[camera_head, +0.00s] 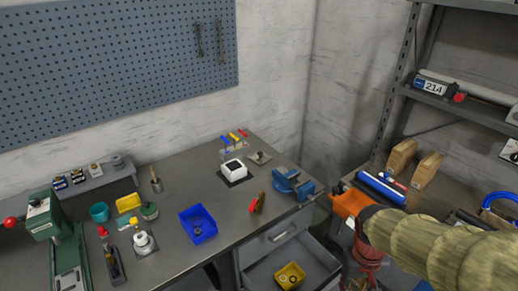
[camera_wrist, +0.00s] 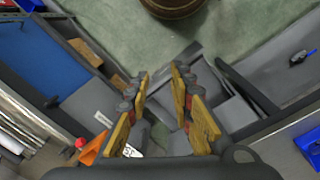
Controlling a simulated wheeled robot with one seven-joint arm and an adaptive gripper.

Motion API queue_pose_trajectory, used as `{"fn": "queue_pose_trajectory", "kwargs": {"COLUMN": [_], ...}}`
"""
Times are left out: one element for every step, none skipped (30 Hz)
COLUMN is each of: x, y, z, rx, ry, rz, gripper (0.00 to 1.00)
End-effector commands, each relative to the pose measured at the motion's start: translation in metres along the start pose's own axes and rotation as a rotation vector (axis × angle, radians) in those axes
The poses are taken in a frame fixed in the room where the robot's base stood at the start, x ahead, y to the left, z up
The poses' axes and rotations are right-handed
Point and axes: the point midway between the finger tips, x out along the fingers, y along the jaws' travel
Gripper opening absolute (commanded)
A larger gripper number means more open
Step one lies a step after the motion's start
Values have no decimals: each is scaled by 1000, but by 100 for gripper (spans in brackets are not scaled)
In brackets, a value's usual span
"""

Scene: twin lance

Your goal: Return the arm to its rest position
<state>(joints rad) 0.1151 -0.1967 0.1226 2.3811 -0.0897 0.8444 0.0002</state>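My arm, in a tan padded sleeve, enters the head view from the lower right and ends near an orange part beside the bench's right end. My gripper's fingers are not clear in that view. In the wrist view my gripper (camera_wrist: 160,73) points down with its two yellow-and-grey fingers apart. Nothing is between them, and grey shapes and green floor show beyond.
The workbench (camera_head: 160,190) holds a blue vise (camera_head: 291,184), a blue bin (camera_head: 198,223) and a green machine (camera_head: 45,220). An open drawer (camera_head: 265,272) holds a yellow bin (camera_head: 290,275). A metal shelf (camera_head: 460,108) stands at right. A brown round object (camera_wrist: 172,6) sits on the floor.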

Motion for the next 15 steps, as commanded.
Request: {"fn": "queue_pose_trajectory", "kwargs": {"x": [-10,-17,-25,-32,-38,-46,-52,-57,-65,-71,-76,-83,-89,-94,-100], "y": [-6,-9,-14,-17,-20,-24,-26,-28,-31,-33,-35,-36,-37,-38,-39], "z": [6,10,15,18,22,26,28,30,33,35,37,39,40,42,43], "rx": [5,7,11,12,12,13,13,11,8,5,1,-4,-8,-11,-16], "ry": [37,57,84,106,129,163,191,220,260,289,318,353,379,403,432], "rz": [-11,-17,-26,-33,-39,-47,-53,-58,-63,-66,-69,-70,-70,-71,-73], "gripper": [23,23,23,23,23,23,23,23,23,23,23,23,23,23,23]}}
